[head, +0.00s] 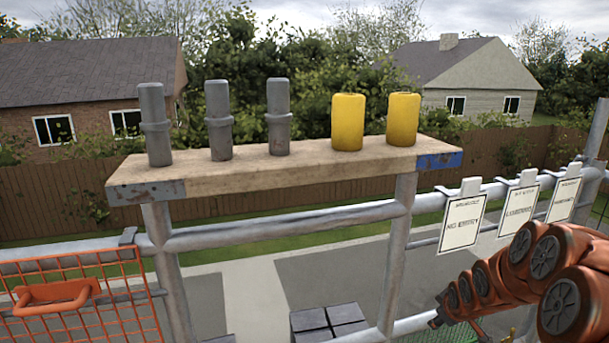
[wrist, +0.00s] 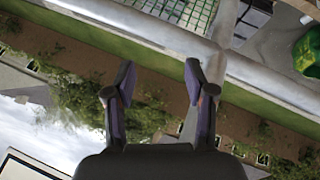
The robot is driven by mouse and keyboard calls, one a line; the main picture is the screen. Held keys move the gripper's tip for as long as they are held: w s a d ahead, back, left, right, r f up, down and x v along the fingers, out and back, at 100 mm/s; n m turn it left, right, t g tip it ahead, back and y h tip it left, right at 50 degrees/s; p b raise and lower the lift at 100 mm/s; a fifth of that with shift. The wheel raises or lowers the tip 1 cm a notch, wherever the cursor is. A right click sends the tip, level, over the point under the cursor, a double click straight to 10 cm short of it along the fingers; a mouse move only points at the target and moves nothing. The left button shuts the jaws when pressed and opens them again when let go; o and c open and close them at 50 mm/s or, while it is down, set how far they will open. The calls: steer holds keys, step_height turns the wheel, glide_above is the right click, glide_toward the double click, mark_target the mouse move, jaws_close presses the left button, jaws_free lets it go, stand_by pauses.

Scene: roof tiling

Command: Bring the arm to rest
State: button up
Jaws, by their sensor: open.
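My gripper (wrist: 160,85) shows in the wrist view with its two dark fingers spread apart and nothing between them. Behind the fingers are hedge, fence and a grey rail, in a tilted, upside-down picture. In the head view my orange arm (head: 530,275) is folded at the lower right, beside the scaffold rail. I cannot make out the gripper's fingers there.
A plank (head: 280,168) on scaffold posts carries three grey pipe pieces (head: 218,120) and two yellow cylinders (head: 347,122). White signs (head: 463,222) hang on the right rail. An orange mesh gate (head: 85,300) is at lower left. Dark blocks (head: 330,322) lie below.

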steer(key=s+a+r+m+g+p, duration=0.2)
steer(key=s+a+r, duration=0.4)
steer(key=s, duration=0.8)
steer(key=s+a+r+m+g+p, duration=0.2)
steer(key=s+a+r+p, duration=0.3)
steer(key=s+r, duration=0.4)
steer(key=s+a+r+m+g+y+p, duration=0.1)
steer(key=s+a+r, duration=0.6)
steer(key=s, duration=1.2)
steer(key=m+g+p, duration=0.1)
steer(key=g+p, duration=0.1)
steer(key=g, duration=0.1)
steer(key=shift+s+r+m+g, duration=0.15)
steer(key=shift+r+m+g, duration=0.05)
steer(key=shift+m+g, duration=0.1)
